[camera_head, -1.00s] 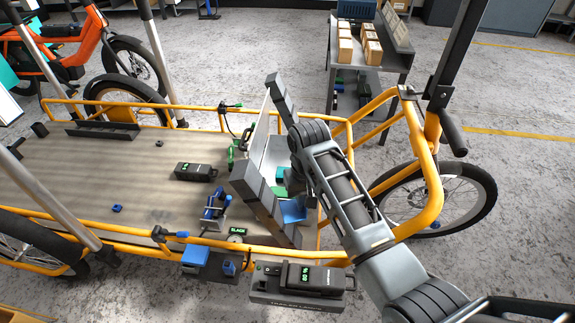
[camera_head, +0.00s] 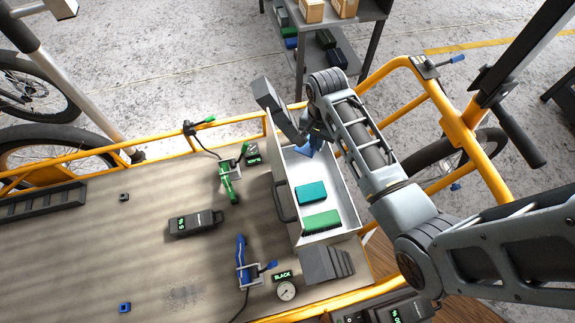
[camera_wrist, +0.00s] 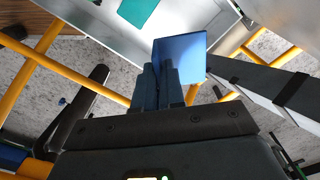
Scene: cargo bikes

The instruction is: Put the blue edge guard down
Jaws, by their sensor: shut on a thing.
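The blue edge guard (camera_wrist: 185,55) is a flat blue piece at the tips of my gripper (camera_wrist: 165,82) in the wrist view. The dark fingers are closed on it. In the head view, the blue guard (camera_head: 307,148) shows at the far end of a white open-topped box (camera_head: 352,212), below my gripper (camera_head: 314,130). My wrist and fingers partly cover it. I cannot tell whether it touches the box floor.
A teal block (camera_head: 310,191) and a green brush-like piece (camera_head: 321,221) lie in the box. On the cargo deck (camera_head: 140,225) are a green clamp (camera_head: 230,180), a blue clamp (camera_head: 242,255) and a black device (camera_head: 194,223). Yellow rails (camera_head: 405,75) edge the bike.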

